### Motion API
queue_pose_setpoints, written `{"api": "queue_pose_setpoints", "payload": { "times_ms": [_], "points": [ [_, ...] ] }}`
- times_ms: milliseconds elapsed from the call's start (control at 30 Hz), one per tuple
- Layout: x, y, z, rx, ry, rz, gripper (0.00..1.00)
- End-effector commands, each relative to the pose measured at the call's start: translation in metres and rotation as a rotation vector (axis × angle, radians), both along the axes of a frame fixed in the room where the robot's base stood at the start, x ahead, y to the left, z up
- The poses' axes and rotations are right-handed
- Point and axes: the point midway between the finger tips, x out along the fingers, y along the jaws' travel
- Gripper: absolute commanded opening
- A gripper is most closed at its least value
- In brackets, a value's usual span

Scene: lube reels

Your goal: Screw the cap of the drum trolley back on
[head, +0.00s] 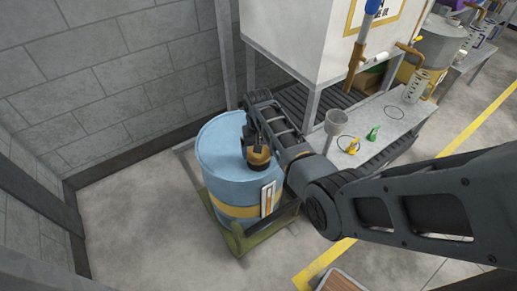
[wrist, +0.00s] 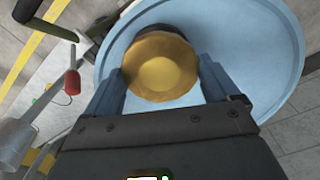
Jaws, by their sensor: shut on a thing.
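The drum (head: 228,180) is light blue with a yellow band and stands on the green trolley (head: 238,240) near the wall corner. Its blue top (wrist: 262,50) fills much of the wrist view. My gripper (head: 258,146) reaches down over the drum's top at its right side. In the wrist view my gripper (wrist: 160,85) has one finger on each side of the round yellow-brown cap (wrist: 160,66) and is shut on it. The cap also shows under the gripper in the head view (head: 259,160). The underside of the cap and any opening beneath it are hidden.
A low grey bench (head: 385,137) stands right of the drum, with a grey funnel (head: 335,122), a yellow item (head: 353,145) and a green item (head: 373,133) on it. A white tank (head: 315,35) is behind. Block walls (head: 100,70) close off the left and back.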

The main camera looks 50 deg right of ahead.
Motion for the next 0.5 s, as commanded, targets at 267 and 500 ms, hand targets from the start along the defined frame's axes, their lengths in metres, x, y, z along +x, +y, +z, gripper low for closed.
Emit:
{"api": "queue_pose_setpoints", "payload": {
  "times_ms": [267, 500],
  "points": [
    [0.0004, -0.0005, 0.0008, -0.001, -0.001, -0.025, 0.56],
    [0.0011, 0.0004, 0.0023, 0.000, -0.001, -0.164, 0.56]
  ]
}}
